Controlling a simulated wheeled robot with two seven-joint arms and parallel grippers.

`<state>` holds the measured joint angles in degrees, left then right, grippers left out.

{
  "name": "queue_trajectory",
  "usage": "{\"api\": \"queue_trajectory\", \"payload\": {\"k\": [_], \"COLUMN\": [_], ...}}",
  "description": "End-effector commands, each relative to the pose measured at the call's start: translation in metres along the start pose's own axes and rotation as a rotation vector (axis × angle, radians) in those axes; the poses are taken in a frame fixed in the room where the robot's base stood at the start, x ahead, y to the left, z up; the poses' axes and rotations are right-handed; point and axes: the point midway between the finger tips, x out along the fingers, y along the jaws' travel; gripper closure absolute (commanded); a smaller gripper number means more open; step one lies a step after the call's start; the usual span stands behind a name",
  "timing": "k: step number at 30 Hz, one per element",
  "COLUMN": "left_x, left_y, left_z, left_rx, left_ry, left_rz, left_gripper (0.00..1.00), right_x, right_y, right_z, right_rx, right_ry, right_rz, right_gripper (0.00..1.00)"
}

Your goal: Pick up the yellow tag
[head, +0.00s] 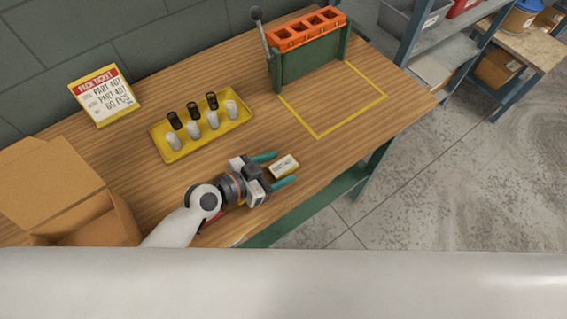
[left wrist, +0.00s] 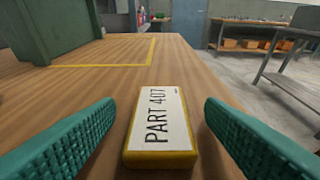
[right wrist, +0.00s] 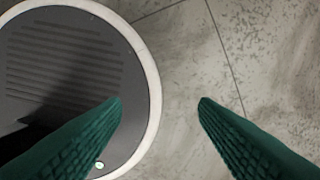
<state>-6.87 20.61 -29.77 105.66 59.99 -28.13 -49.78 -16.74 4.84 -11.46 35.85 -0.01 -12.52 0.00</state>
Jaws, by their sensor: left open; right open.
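The yellow tag (head: 284,166) has a white face with the text PART 407 and yellow sides. It lies on the wooden table near its front edge. In the left wrist view the tag (left wrist: 160,128) lies between the two teal fingers, with a gap on each side. My left gripper (head: 279,169) is open around the tag, one finger on each side, and not touching it as far as I can see. My right gripper (right wrist: 160,104) is open and empty above the floor, and only its own wrist view shows it.
A yellow tray (head: 184,153) with white and black cylinders stands behind my left gripper. A green machine with an orange top (head: 310,50) stands at the back beside a yellow outlined square (head: 318,137). A cardboard box (head: 60,190) and pack ticket (head: 104,95) are at left.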

Motion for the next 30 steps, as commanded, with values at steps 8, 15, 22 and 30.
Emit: {"api": "queue_trajectory", "payload": {"k": [8,15,22,30], "left_x": [0.002,0.002,0.002,-0.010], "left_y": [0.000,0.000,0.000,0.000], "left_z": [-0.001,-0.001,0.000,0.033], "left_rx": [0.001,0.001,0.001,0.005], "left_ry": [0.001,0.001,0.001,-0.004], "left_rz": [0.000,0.000,0.000,0.000], "left_gripper": [0.41,0.81,0.84,0.84], "right_x": [-0.001,-0.001,-0.001,-0.006], "right_y": [0.005,0.010,0.009,0.006], "right_z": [-0.009,-0.010,-0.010,-0.009], "right_rx": [0.001,0.003,0.003,0.002], "right_ry": [0.013,0.017,0.017,0.015], "right_rz": [0.006,0.012,0.011,0.007], "right_gripper": [0.45,0.45,0.45,0.45]}}
